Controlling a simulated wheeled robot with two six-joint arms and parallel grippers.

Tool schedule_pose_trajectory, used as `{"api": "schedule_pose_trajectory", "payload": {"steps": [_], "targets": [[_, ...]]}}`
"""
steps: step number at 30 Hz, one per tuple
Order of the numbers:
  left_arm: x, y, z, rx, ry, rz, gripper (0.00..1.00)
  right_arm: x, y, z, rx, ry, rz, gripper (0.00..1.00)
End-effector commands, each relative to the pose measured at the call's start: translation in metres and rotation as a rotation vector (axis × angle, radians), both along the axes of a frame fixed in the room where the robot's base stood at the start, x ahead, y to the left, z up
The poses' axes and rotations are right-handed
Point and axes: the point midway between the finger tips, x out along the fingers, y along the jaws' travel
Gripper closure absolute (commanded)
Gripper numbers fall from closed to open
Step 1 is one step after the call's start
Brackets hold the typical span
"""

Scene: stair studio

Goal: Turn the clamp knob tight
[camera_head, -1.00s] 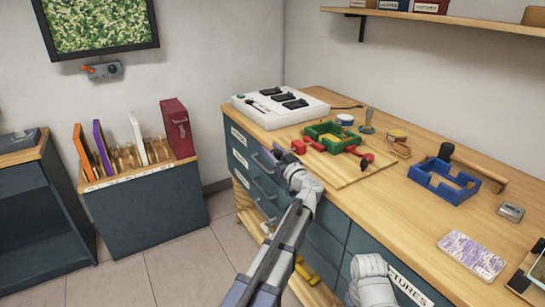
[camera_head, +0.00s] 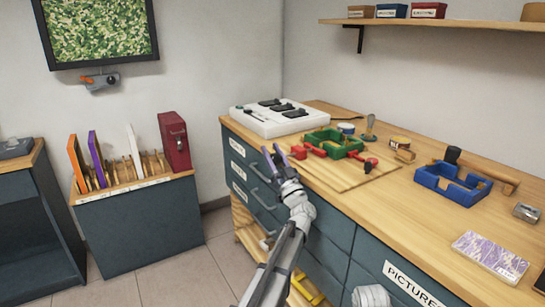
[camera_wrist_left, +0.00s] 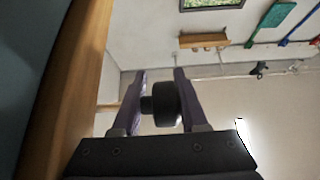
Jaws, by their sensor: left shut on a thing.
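A green frame (camera_head: 333,141) with red clamp parts (camera_head: 317,151) lies on a wooden board (camera_head: 345,175) near the bench's left edge. A red end piece (camera_head: 298,152) of the clamp points towards my left gripper (camera_head: 273,155), whose purple fingers are at the bench edge. In the left wrist view, a dark, round clamp knob (camera_wrist_left: 166,104) sits between the two fingers of my left gripper (camera_wrist_left: 160,85), which is shut on it. The knob's colour is lost in shadow there. My right gripper is out of view.
A white box with black pads (camera_head: 270,118) stands behind the frame. A blue tray (camera_head: 450,184), a hammer (camera_head: 485,170) and a patterned card (camera_head: 490,256) lie to the right. Drawers with handles (camera_head: 262,197) are below the bench top.

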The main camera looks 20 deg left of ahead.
Motion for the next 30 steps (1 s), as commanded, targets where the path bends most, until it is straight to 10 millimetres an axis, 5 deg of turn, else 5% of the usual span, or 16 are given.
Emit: {"api": "schedule_pose_trajectory", "payload": {"steps": [10,11,15,30], "targets": [[-0.0095,0.007,-0.0003,-0.005,-0.01,0.018,1.0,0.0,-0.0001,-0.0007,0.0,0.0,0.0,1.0],[-0.0096,0.0071,-0.0003,-0.006,-0.011,0.017,0.55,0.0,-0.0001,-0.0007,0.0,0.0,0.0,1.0],[-0.0084,0.0063,0.0,-0.004,-0.01,0.017,0.4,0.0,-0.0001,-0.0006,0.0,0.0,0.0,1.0],[-0.0038,0.0029,0.0006,-0.001,-0.008,0.011,0.4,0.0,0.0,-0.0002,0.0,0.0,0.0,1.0]]}}
